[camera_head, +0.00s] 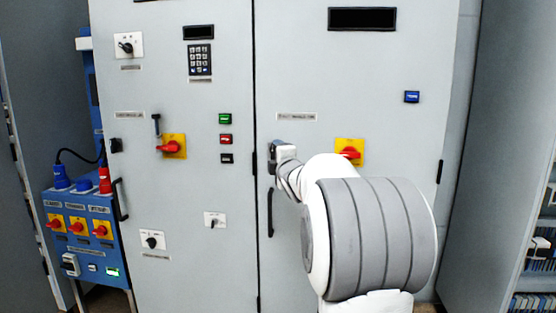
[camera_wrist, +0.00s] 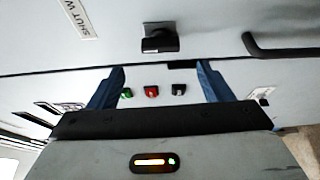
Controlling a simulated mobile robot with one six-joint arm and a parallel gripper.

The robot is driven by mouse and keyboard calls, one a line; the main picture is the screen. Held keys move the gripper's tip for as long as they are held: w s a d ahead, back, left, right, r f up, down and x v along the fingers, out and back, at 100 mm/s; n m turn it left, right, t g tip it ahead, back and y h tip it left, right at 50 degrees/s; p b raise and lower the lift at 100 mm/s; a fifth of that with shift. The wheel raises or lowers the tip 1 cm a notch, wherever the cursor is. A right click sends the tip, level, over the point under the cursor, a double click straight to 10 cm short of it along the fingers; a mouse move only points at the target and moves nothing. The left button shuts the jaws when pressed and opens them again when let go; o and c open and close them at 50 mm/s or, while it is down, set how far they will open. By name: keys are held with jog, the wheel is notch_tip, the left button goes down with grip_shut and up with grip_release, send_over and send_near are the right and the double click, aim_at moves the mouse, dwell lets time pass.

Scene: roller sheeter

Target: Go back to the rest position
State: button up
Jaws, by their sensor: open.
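My gripper (camera_wrist: 160,66) is open, with two blue fingers spread apart and nothing between them. In the head view, my white and grey arm reaches toward the cabinet, and its wrist end (camera_head: 284,153) is in front of the right door near the seam. In the wrist view, a black rotary knob (camera_wrist: 160,40) sits on the door just beyond the fingertips, apart from them. In the head view my wrist seems to cover this knob. Whether the fingers touch the cabinet cannot be told.
Green (camera_head: 225,119), red (camera_head: 225,139) and black buttons sit on the left door (camera_head: 185,265). A black handle (camera_head: 270,212) is below my wrist. Red-yellow switches (camera_head: 173,147) (camera_head: 350,152) are on both doors. A blue socket box (camera_head: 85,205) stands left; shelves (camera_head: 535,255) are right.

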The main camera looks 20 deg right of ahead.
dwell(0.4)
jog(key=s+a+f+m+g+y+p, duration=0.1)
jog(key=s+a+m+g+p, duration=0.4)
jog(key=s, duration=0.8)
jog(key=s+a+f+m+g+y+p, duration=0.1)
jog(key=s+a+f+m+g+p, duration=0.3)
jog(key=s+a, duration=0.5)
jog(key=s+a+f+m+g+y+p, duration=0.1)
jog(key=s+a+m+g+p, duration=0.5)
jog(key=s, duration=1.1)
jog(key=a+f+p, duration=0.1)
jog(key=p, duration=0.1)
jog(key=shift+s+a+f+m+y+p, duration=0.25)
jog(key=shift+a+f+m+y+p, duration=0.1)
jog(key=shift+m+y, duration=0.05)
